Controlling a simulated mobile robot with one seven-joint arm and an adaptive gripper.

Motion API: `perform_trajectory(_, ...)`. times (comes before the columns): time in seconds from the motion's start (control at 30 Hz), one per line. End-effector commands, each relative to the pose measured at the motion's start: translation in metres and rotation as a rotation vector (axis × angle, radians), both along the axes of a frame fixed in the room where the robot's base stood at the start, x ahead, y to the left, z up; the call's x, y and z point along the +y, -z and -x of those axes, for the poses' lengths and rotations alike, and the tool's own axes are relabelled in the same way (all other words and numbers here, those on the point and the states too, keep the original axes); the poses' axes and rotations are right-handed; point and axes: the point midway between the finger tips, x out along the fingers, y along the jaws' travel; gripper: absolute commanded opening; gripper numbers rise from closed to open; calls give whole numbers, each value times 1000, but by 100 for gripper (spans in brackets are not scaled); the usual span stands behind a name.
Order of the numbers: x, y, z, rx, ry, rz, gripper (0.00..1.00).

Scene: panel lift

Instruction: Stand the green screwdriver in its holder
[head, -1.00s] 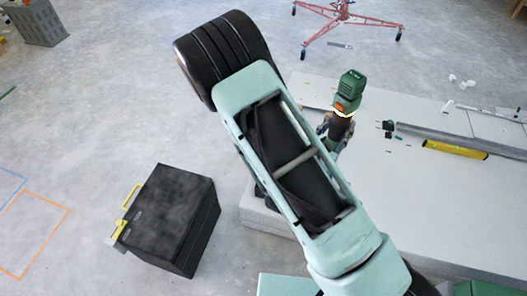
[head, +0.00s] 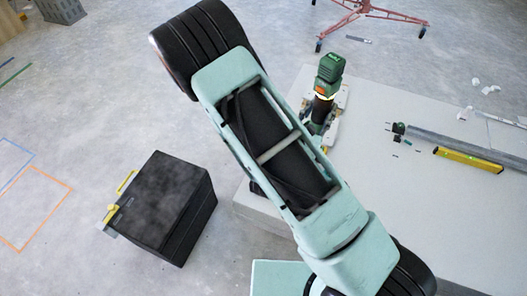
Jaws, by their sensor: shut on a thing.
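The green screwdriver (head: 330,68) is a chunky power tool with a green upper end, an orange patch and a dark body. It stands roughly upright in the picture, over the left part of the pale panel stack. My gripper (head: 328,118) is shut on its dark body, with pale grey finger parts beside it. My arm link hides part of the gripper and the tool's lower end. I cannot tell whether the tool touches anything below. I cannot make out the holder; it may be hidden behind my arm or the tool.
The pale panel stack (head: 420,215) has much bare top. A yellow level (head: 468,159), a grey rail (head: 455,145) and a small green-black item (head: 398,128) lie at right. A black toolbox (head: 155,208) stands on the floor at left. A red wheeled stand (head: 365,12) is behind.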

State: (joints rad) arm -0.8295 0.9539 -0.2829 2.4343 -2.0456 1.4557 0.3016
Motion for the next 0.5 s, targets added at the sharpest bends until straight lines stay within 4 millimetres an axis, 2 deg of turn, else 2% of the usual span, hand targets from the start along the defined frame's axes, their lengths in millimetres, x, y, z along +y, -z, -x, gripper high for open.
perform_trajectory(0.03,4,16,-4,-5,-9,0,0)
perform_trajectory(0.1,10,32,-8,-5,-24,0,0)
perform_trajectory(0.5,49,119,-36,-2,-121,-5,0)
